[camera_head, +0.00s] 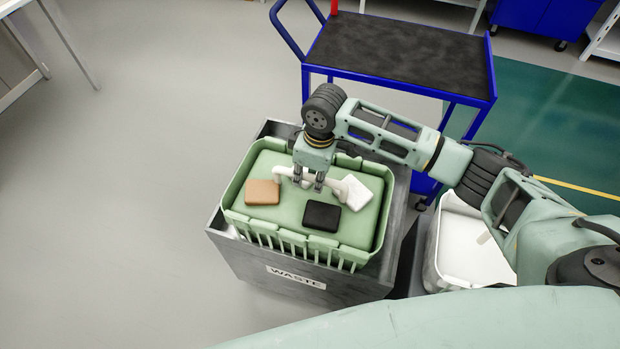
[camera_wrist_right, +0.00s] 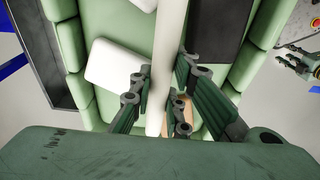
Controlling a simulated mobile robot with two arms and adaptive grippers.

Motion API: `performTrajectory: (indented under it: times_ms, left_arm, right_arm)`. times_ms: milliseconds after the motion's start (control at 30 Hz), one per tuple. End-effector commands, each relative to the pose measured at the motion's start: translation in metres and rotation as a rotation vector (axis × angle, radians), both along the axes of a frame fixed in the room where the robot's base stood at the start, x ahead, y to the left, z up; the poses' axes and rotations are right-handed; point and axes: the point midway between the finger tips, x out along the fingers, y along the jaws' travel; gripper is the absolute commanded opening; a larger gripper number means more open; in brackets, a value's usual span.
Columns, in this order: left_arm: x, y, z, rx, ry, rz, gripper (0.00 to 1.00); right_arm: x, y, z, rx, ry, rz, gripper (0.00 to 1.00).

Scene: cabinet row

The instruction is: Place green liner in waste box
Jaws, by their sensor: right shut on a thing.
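The green liner (camera_head: 276,236) is a slatted basket with a pale handle (camera_head: 343,190) across it. It sits at the mouth of the grey box labelled WASTE (camera_head: 250,262), its rim standing above the box walls; how deep it sits I cannot tell. A tan block (camera_head: 262,192), a black block (camera_head: 321,216) and a white block (camera_head: 356,193) lie in it. My right gripper (camera_head: 308,186) points down, shut on the handle; the wrist view shows the handle (camera_wrist_right: 168,50) between its fingers. My left gripper (camera_wrist_right: 290,62) appears small at the right of the wrist view, its jaws unclear.
A blue cart (camera_head: 400,50) with a dark top stands behind the box. A white bin (camera_head: 468,250) stands to the right of the box, under my right arm. The grey floor at the left is clear. A white-legged table (camera_head: 65,40) is at the far left.

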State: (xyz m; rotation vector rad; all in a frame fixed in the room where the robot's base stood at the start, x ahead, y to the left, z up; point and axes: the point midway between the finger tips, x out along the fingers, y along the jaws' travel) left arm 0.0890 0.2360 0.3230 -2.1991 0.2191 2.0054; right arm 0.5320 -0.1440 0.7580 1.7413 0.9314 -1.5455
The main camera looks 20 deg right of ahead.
Motion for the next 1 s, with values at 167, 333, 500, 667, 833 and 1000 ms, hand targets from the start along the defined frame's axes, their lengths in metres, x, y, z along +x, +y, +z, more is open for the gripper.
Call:
performTrajectory:
  times_ms: [167,333,500,667,833,1000]
  left_arm:
    - [0.001,-0.001,0.001,-0.001,-0.001,0.001,0.32]
    - [0.001,-0.001,0.000,-0.001,-0.001,0.001,0.32]
    - [0.000,-0.001,0.000,-0.001,0.000,0.001,0.32]
    - [0.000,-0.001,0.000,-0.001,0.000,0.000,0.32]
    - [0.000,-0.001,0.000,-0.002,0.000,0.000,0.32]
    - [0.000,-0.001,0.002,-0.002,0.000,0.000,0.32]
  right_arm:
    - [0.001,0.000,-0.011,0.001,-0.004,0.002,0.00]
    - [0.000,0.000,-0.013,-0.001,-0.001,0.001,0.19]
    - [0.000,0.000,-0.012,-0.001,-0.001,0.001,0.34]
    - [0.000,0.000,-0.012,-0.001,-0.001,0.001,0.34]
    - [0.000,0.000,-0.010,0.000,-0.002,0.002,0.34]
    - [0.000,-0.002,0.008,0.003,-0.003,0.001,0.34]
